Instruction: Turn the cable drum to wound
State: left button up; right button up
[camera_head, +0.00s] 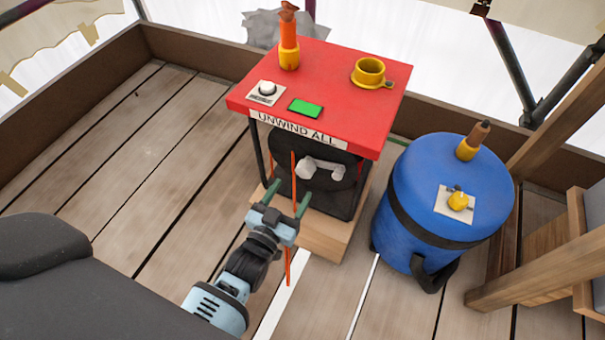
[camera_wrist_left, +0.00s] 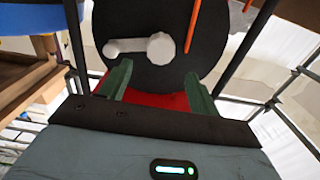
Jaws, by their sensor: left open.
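The cable drum (camera_head: 284,157) is a dark disc under a red-topped stand, with a white crank handle (camera_head: 322,170) on its face. An orange cable (camera_head: 294,180) hangs down in front of the drum. In the left wrist view the drum (camera_wrist_left: 165,75) fills the upper middle and the crank (camera_wrist_left: 140,47) lies nearly level across it. My left gripper (camera_head: 288,197) is open and empty, in front of the drum and below and left of the crank. Its green fingers (camera_wrist_left: 158,82) point toward the drum's lower part. My right gripper is not in view.
A blue barrel (camera_head: 435,210) stands close on the right. Plank floor (camera_head: 130,150) at left is clear.

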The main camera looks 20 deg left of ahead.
aim_at(302, 173)
pick_arm(q)
jog(key=w+b, duration=0.1)
jog(key=w, duration=0.4)
jog(key=shift+d+f+b, duration=0.15)
jog(key=shift+b, duration=0.2)
jog(key=shift+w, duration=0.9)
jog(key=c, duration=0.9)
grip_shut()
